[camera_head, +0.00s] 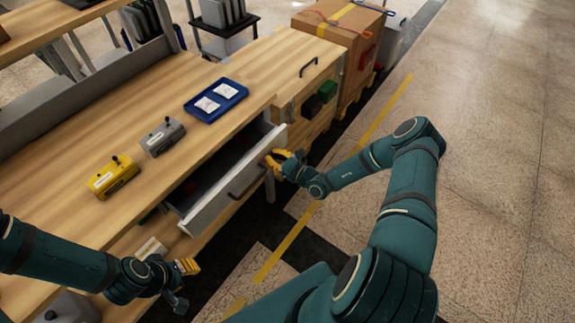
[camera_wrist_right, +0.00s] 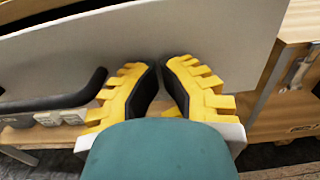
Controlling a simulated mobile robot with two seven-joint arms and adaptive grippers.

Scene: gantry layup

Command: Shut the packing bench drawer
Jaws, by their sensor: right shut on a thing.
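The packing bench drawer (camera_head: 212,203) stands pulled out from under the wooden bench top, its grey front and dark handle (camera_head: 246,183) facing the aisle. My right gripper (camera_head: 280,164) is at the drawer front, to the right of the handle. In the right wrist view the yellow fingers (camera_wrist_right: 161,66) are close together against the grey drawer front (camera_wrist_right: 215,45), with the handle (camera_wrist_right: 55,104) beside the left finger. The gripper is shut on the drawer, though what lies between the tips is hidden. My left gripper (camera_head: 183,281) is low by the bench's near edge, its jaws unclear.
On the bench (camera_head: 110,205) are a blue tray (camera_head: 232,91) with white packets, a grey device (camera_head: 163,137) and a yellow device (camera_head: 112,175). A closed cabinet drawer and a cardboard box (camera_head: 325,40) stand beyond. The floor at right is clear.

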